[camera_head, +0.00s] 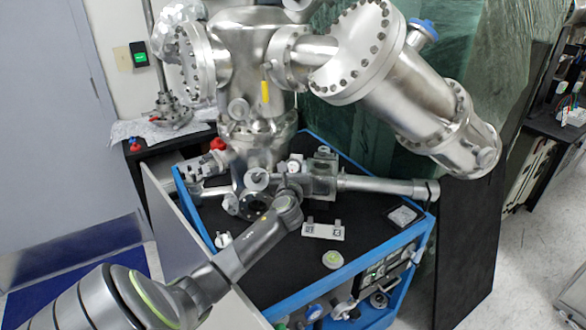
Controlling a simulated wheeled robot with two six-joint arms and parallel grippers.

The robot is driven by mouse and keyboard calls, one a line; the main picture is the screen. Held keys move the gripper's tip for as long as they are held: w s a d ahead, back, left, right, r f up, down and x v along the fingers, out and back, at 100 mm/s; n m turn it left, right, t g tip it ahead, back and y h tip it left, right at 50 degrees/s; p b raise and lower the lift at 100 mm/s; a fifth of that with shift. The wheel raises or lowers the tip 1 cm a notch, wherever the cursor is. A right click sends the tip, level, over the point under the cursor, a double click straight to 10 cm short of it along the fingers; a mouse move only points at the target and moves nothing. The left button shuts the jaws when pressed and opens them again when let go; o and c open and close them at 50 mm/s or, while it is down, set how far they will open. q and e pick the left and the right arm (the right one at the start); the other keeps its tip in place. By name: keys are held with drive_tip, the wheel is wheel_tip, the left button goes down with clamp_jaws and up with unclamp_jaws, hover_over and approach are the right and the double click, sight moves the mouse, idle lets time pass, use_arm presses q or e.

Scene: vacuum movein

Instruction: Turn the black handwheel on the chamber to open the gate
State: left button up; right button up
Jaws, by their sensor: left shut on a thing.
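The steel vacuum chamber (258,125) stands at the back of a black-topped, blue-edged cart. The black handwheel (251,203) is low on the chamber's front; only part of its dark round shape shows. My left arm reaches in from the lower left, over the cart. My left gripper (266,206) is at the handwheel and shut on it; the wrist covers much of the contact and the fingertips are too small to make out. The gate's position inside the chamber cannot be seen. My right gripper is not in view.
A large flanged steel tube (415,95) juts out to the upper right. A thin horizontal steel rod (385,186) runs right from the chamber. A white labelled plate (323,230) and a round pale disc (332,259) lie on the black cart top (280,265). Its front middle is mostly clear.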

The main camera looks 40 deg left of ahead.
use_arm(q)
drive_tip(key=n+g+y, duration=0.1)
drive_tip(key=n+g, duration=0.1)
drive_tip(key=n, duration=0.1)
drive_tip(key=n+g+y+p, duration=0.1)
drive_tip(key=n, duration=0.2)
drive_tip(key=shift+r+g+y, duration=0.1)
drive_tip(key=shift+g+y, duration=0.3)
drive_tip(key=n+g+p, duration=0.1)
drive_tip(key=n+g, duration=0.1)
drive_tip(key=n, duration=0.1)
drive_tip(key=n+g+p, duration=0.1)
drive_tip(key=n+g, duration=0.1)
drive_tip(key=shift+w+d+n+y, duration=0.1)
drive_tip(key=shift+n+y, duration=0.3)
drive_tip(key=n+g+p, duration=0.1)
drive_tip(key=n+g, duration=0.1)
drive_tip(key=n, duration=0.1)
drive_tip(key=n+g+h+p, duration=0.1)
drive_tip(key=n+g, duration=0.1)
drive_tip(key=shift+n+g+h, duration=0.3)
drive_tip(key=shift+n, duration=0.1)
drive_tip(key=shift+n+g+h+p, duration=0.8)
drive_tip(key=shift+n+g, duration=0.1)
drive_tip(key=shift+n, duration=0.6)
drive_tip(key=o, duration=1)
drive_tip(key=shift+c, duration=0.2)
